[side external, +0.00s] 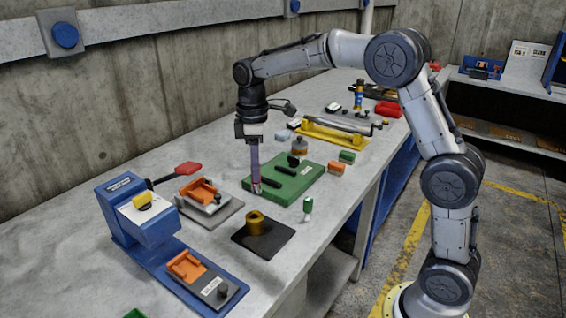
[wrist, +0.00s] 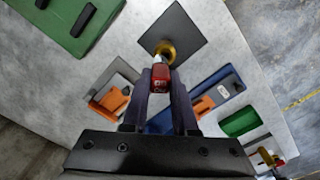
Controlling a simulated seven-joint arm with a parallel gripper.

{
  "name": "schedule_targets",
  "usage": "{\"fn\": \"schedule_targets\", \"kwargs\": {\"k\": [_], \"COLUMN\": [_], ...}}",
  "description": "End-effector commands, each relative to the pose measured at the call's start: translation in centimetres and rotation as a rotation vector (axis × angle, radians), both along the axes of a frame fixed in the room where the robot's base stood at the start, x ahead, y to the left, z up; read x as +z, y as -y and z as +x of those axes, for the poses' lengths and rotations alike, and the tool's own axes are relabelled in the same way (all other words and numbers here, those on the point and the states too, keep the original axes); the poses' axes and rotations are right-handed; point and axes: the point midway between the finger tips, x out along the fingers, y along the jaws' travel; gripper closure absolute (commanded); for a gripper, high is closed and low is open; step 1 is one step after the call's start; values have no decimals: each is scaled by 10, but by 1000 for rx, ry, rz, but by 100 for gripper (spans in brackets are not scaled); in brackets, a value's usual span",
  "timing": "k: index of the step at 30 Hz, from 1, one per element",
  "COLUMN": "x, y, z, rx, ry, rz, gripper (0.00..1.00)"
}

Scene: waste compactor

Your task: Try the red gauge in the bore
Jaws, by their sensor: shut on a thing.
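My gripper (wrist: 160,82) is shut on the red gauge (wrist: 160,86), whose red end with a small marking shows between the fingertips in the wrist view. In the side external view my gripper (side external: 255,182) points down over the green tray (side external: 290,190), and only a little of the gauge shows at its tips. The brass ring with the bore (side external: 256,223) stands on a dark square mat (side external: 280,238), nearer the camera than my gripper. In the wrist view the brass ring (wrist: 167,48) appears just beyond the gauge, partly hidden by it. The gauge looks apart from the ring.
A green-topped gauge (side external: 308,206) stands right of the mat. A blue press (side external: 140,215) and orange fixtures (side external: 198,190) are at left. A yellow stand with a metal bar (side external: 333,133) is behind. Bare table surrounds the mat.

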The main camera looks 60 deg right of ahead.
Motion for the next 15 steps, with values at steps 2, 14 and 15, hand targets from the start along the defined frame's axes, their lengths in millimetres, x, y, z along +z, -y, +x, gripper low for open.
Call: {"fn": "schedule_targets", "kwargs": {"k": [2,14,15], "x": [0,-18,-21], "y": [-10,-15,-15], "z": [0,0,0], "rx": [23,33,33], "ry": [0,-2,-3], "rz": [0,-1,0], "gripper": [100,100,100]}}
